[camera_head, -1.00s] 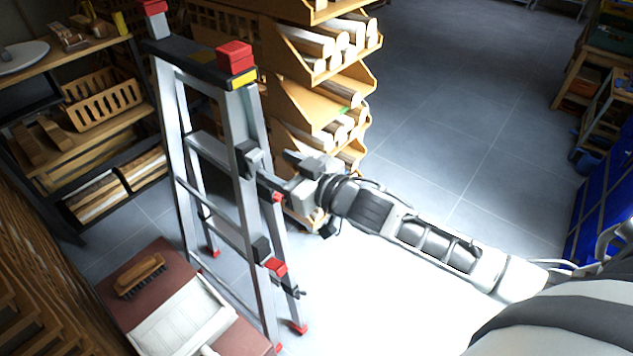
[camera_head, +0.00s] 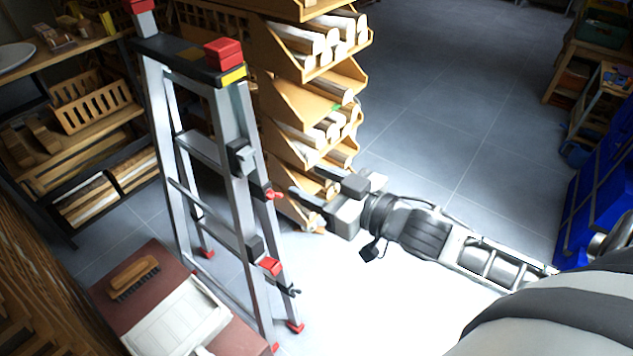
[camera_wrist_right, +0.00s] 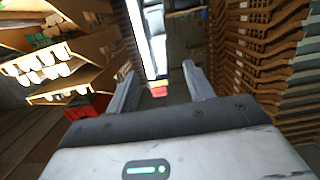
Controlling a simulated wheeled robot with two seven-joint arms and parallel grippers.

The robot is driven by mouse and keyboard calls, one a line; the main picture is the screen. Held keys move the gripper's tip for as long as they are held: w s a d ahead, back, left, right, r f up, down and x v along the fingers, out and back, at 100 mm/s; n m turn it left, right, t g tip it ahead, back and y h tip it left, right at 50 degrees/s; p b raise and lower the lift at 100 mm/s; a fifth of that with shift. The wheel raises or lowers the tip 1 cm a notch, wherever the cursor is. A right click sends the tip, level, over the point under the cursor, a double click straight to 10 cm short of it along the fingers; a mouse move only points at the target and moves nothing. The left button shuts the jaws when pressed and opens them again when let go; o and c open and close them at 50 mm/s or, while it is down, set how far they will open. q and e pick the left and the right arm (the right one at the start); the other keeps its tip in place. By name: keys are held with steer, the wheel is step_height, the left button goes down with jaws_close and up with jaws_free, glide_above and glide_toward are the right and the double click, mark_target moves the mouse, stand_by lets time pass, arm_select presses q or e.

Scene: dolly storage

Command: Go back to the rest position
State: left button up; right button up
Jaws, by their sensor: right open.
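My right gripper (camera_head: 316,188) is in the head view, right of the stepladder and apart from it. Its two fingers are spread and nothing is between them. In the right wrist view the open fingers (camera_wrist_right: 158,85) point toward part of the stepladder (camera_wrist_right: 150,45). The grey stepladder (camera_head: 215,170) with red caps and feet stands upright in the left half of the head view. My left gripper is not in view.
A wooden rack with rolls (camera_head: 312,60) stands behind the ladder. Shelves (camera_head: 80,150) stand at the left. A brush (camera_head: 134,277) lies on a dark red surface (camera_head: 105,305) at lower left. Blue cabinets (camera_head: 597,190) are at the right. The floor (camera_head: 450,120) behind my arm is clear.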

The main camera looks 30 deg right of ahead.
stand_by(0.3)
steer(key=s+a+f+m+g+h, duration=0.1)
steer(key=s+a+f+g, duration=0.1)
steer(key=s+f, duration=0.4)
steer(key=s+a+f+g+h, duration=0.2)
steer(key=s+a+f, duration=0.3)
steer(key=f, duration=0.6)
steer(key=shift+s+a+f+m+g, duration=0.2)
steer(key=shift+s+m+g, duration=0.2)
steer(key=shift+g, duration=0.2)
steer(key=shift+d, duration=0.1)
